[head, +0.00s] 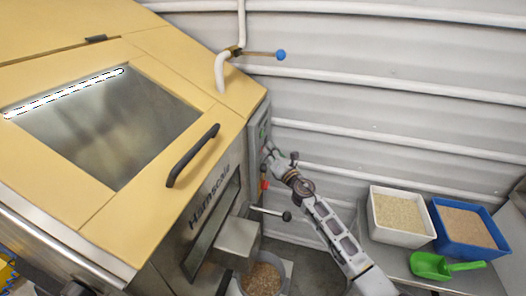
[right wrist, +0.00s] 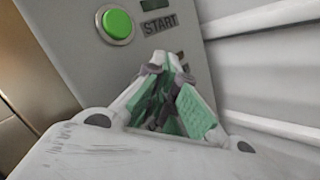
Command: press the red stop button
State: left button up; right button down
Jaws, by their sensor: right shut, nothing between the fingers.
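The control panel (head: 257,132) is a grey plate on the right side of the yellow machine. My right gripper (head: 270,154) is beside this panel, with its fingers shut and empty. In the right wrist view the closed green-padded fingers (right wrist: 163,75) point at the panel, just below the START label (right wrist: 160,25). A round green button (right wrist: 117,24) sits left of that label. A small red part (head: 264,184) shows below my gripper in the head view; it is too small to tell whether it is the stop button. No red button shows in the right wrist view. I cannot tell whether the fingers touch the panel.
A lever with a dark knob (head: 286,216) sticks out below the gripper. A metal spout (head: 238,238) stands over a bucket of brown pellets (head: 262,280). A white bin (head: 402,236), a blue bin (head: 465,248) and a green scoop (head: 430,266) are on the right.

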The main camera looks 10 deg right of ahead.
jog(key=shift+d, duration=0.1)
jog(key=shift+s+d, duration=0.3)
jog(key=shift+d, duration=0.35)
jog(key=shift+s+d, duration=0.35)
jog(key=shift+d, duration=0.4)
jog(key=shift+s+d, duration=0.3)
jog(key=shift+d, duration=0.5)
jog(key=shift+s+d, duration=0.35)
jog(key=shift+d, duration=0.4)
